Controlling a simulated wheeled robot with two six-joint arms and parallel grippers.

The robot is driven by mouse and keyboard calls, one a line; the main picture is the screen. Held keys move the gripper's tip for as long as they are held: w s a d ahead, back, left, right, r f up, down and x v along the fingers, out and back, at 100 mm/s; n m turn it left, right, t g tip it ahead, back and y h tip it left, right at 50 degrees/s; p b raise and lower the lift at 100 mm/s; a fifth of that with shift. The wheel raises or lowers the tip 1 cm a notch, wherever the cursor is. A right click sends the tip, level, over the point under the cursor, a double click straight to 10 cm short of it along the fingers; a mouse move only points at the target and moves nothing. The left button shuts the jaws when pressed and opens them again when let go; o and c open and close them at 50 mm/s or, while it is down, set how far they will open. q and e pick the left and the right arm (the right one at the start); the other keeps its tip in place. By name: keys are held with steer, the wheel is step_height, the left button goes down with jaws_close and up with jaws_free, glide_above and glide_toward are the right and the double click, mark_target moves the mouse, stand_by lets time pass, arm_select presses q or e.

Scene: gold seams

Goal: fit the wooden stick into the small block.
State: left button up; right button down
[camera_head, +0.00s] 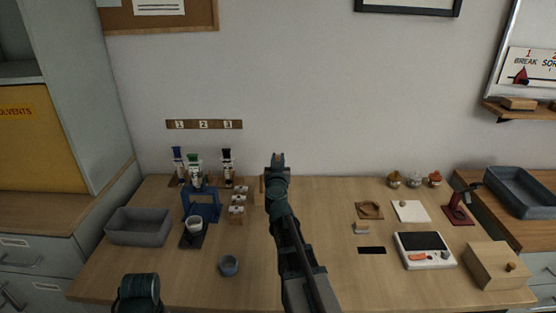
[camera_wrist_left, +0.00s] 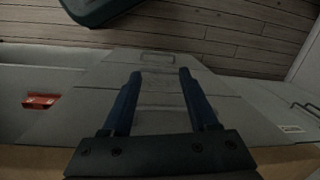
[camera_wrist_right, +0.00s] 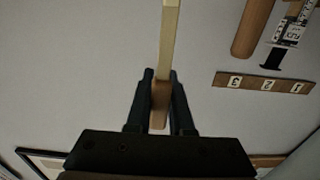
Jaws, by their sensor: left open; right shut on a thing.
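My right gripper (camera_head: 278,160) is raised in front of the back wall, near the middle of the head view. In the right wrist view, its fingers (camera_wrist_right: 161,76) are shut on the pale wooden stick (camera_wrist_right: 168,35). The stick runs up between the fingers and out of the top of that view. In the head view the stick is mostly hidden by the gripper. A small pale block (camera_head: 361,228) sits on the table to the right of my right arm, apart from the stick; its details are too small to tell. My left gripper (camera_wrist_left: 160,78) is open and empty, facing a grey cabinet front.
A numbered strip (camera_head: 204,124) hangs on the wall. The front middle is mostly clear.

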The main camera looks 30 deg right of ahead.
steer(key=shift+f, duration=0.3)
steer(key=shift+f+b, duration=3)
stand_by(2.6)
steer(key=c, duration=0.7)
jaws_free()
steer(key=shift+v, duration=2.5)
